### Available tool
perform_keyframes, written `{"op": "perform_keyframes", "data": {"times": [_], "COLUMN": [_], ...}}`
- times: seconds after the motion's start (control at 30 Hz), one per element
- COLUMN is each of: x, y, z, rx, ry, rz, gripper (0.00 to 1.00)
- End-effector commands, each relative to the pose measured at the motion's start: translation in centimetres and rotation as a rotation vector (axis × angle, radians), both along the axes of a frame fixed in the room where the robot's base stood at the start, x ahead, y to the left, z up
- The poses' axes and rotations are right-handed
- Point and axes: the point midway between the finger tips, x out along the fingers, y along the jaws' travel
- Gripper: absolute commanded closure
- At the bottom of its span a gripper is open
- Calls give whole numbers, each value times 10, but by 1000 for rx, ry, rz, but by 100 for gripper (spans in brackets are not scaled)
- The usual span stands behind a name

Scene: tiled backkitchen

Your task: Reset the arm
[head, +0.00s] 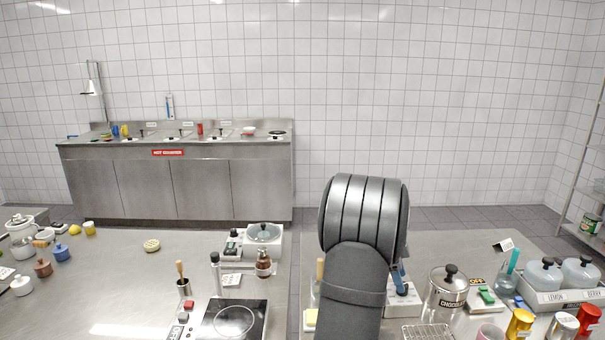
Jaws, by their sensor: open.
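My arm (355,262) rises from the bottom edge, right of the middle, in the head view. Its thick grey, ribbed joint is at the top, with a dark link below it. My gripper does not show; only these arm parts are visible. The arm covers part of the right counter behind it.
A left counter (120,285) holds a hotplate (235,320), a lidded pan (264,232) and a pump bottle (264,263). The right counter holds a chocolate pot (446,290), a wire rack (427,332) and coloured tins (520,323). A gap separates the counters.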

Motion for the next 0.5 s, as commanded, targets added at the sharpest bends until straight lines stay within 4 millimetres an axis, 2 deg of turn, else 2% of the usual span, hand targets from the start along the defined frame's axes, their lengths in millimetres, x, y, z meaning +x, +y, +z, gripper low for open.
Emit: {"op": "perform_keyframes", "data": {"times": [0.1, 0.5], "x": [-4, -6], "y": [-9, -8], "z": [-23, -21], "rx": [1, 0], "ry": [4, 0], "rz": [-3, 366], "gripper": [48, 48]}}
